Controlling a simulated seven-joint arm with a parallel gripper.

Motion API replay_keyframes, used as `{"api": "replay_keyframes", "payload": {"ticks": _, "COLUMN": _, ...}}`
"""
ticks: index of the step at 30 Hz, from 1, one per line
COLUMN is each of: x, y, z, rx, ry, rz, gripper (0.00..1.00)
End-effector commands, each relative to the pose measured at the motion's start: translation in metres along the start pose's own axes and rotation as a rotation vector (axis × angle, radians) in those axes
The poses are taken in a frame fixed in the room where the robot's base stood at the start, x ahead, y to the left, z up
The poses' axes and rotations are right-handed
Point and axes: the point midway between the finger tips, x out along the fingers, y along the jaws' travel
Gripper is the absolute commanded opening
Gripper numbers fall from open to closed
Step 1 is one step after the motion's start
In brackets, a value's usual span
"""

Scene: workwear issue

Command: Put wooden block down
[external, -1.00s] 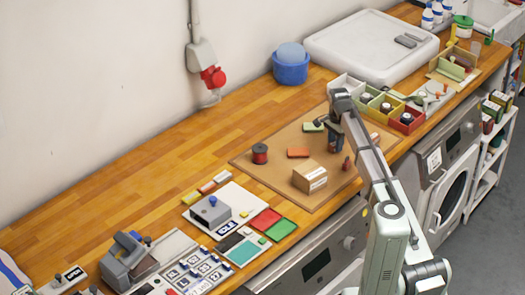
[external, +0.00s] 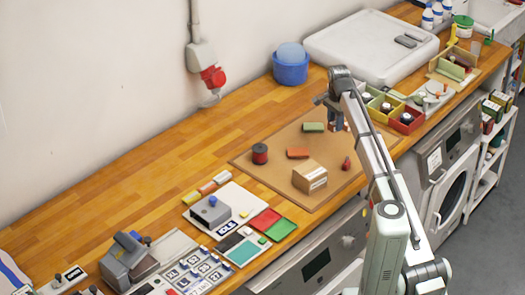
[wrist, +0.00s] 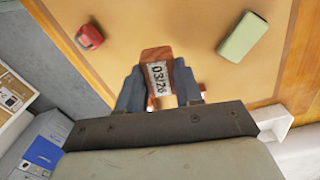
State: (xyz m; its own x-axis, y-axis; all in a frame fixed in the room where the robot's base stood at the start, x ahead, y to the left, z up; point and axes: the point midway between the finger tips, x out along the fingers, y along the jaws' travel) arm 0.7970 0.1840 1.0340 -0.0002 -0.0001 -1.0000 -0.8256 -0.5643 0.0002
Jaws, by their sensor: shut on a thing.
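The wooden block (wrist: 157,72) is reddish brown with a white label reading 03/26. My gripper (wrist: 158,92) is shut on it, with a finger on each side, in the wrist view. In the external view my gripper (external: 337,118) is over the far right part of the brown board (external: 255,165), to the right of the green block. The held block is mostly hidden there by my fingers and arm. I cannot tell whether it touches the board. Reddish parts show beside and below the held block in the wrist view; I cannot tell what they belong to.
On the board are a green block (external: 313,127), an orange block (external: 297,153), a dark red spool (external: 260,154), a cardboard box (external: 309,177) and a small red object (external: 346,164). Coloured bins (external: 405,121) stand to the right. Board between the green block and small red object is clear.

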Motion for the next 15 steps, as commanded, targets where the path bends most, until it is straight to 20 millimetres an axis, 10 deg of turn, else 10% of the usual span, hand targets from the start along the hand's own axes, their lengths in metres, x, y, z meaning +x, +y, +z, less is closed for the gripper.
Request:
{"api": "replay_keyframes", "payload": {"ticks": 8, "x": -0.029, "y": -0.015, "z": 0.077, "rx": -0.102, "ry": 0.001, "rz": -0.002, "gripper": 0.06}}
{"api": "replay_keyframes", "payload": {"ticks": 15, "x": -0.058, "y": 0.020, "z": 0.165, "rx": -0.209, "ry": 0.001, "rz": -0.002, "gripper": 0.06}}
